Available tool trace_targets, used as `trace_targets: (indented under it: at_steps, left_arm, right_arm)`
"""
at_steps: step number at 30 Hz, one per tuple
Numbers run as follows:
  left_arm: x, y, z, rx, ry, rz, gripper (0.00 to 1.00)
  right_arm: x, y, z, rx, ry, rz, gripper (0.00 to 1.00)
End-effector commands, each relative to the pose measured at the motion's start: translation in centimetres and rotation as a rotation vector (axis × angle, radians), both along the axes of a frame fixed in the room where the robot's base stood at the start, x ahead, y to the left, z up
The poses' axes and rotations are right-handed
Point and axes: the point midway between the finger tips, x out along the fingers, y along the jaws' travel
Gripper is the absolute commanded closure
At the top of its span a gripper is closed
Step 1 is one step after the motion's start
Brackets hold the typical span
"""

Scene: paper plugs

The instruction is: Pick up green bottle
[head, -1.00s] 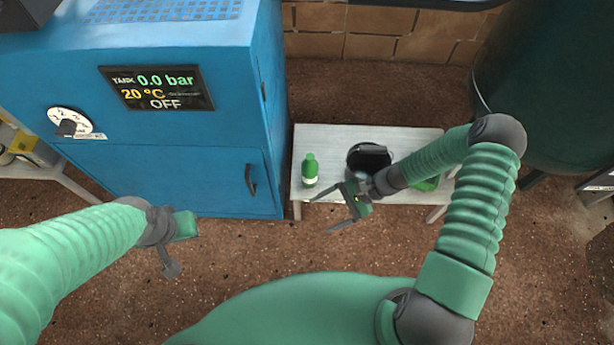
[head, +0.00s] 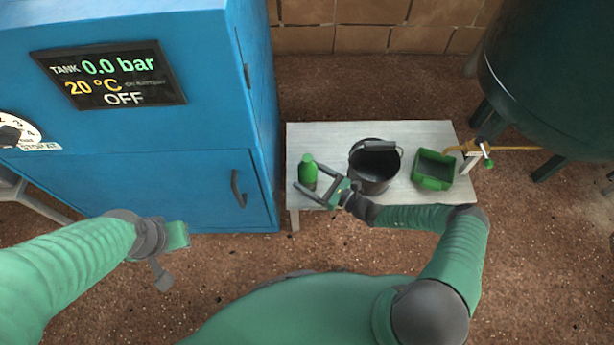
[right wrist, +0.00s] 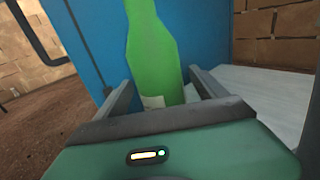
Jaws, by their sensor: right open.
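The green bottle (head: 308,172) stands upright near the left end of a light bench (head: 330,135). My right gripper (head: 312,184) is open, with its fingers reaching toward the bottle from the right. In the right wrist view the bottle (right wrist: 152,50) shows between the two open fingers (right wrist: 160,92), with a pale label low on it. I cannot tell whether either finger touches it. My left gripper (head: 170,262) hangs in front of the blue cabinet, away from the bench; its jaws are not clear.
A black bucket (head: 372,182) stands on the bench just right of my right gripper, and a green bin (head: 433,170) is further right. The blue cabinet (head: 150,190) stands close to the bench's left end. A dark tank (head: 560,80) is at the right.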

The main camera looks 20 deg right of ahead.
Motion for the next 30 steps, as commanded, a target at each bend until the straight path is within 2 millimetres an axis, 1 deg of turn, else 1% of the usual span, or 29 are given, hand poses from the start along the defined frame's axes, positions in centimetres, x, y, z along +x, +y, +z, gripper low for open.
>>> trace_targets:
  at_steps: [1, 3, 6, 12, 14, 25, 26, 30]
  left_arm:
    - [0.0, 0.0, -1.2, 0.000, 0.000, 0.000, 0.74]
    - [0.0, 0.0, -1.6, 0.000, 0.001, 0.000, 0.74]
    - [0.0, 0.0, -1.7, 0.000, 0.001, 0.000, 0.74]
    - [0.0, 0.0, -1.6, 0.000, 0.000, 0.000, 0.74]
    - [0.0, 0.0, -1.6, 0.000, 0.000, 0.000, 0.74]
    - [0.0, 0.0, -1.6, 0.000, 0.000, 0.000, 0.74]
    - [0.0, 0.0, -1.6, 0.000, 0.000, 0.000, 0.74]
    - [0.0, 0.0, -1.6, 0.000, 0.000, 0.000, 0.74]
  right_arm:
    - [0.8, 0.7, -0.7, 0.001, -0.001, 0.003, 0.19]
    - [1.8, 1.4, -0.5, 0.000, 0.000, 0.003, 0.19]
    - [2.6, 2.0, -0.2, 0.000, 0.000, 0.002, 0.19]
    - [2.7, 2.0, 0.0, -0.001, 0.001, 0.002, 0.19]
    - [2.7, 2.0, 0.0, -0.001, 0.001, 0.002, 0.26]
    - [2.6, 2.0, -0.1, -0.001, 0.000, 0.002, 0.74]
    - [2.6, 2.0, -0.1, -0.001, 0.000, 0.002, 0.77]
    - [2.6, 2.0, -0.1, -0.001, 0.000, 0.002, 0.78]
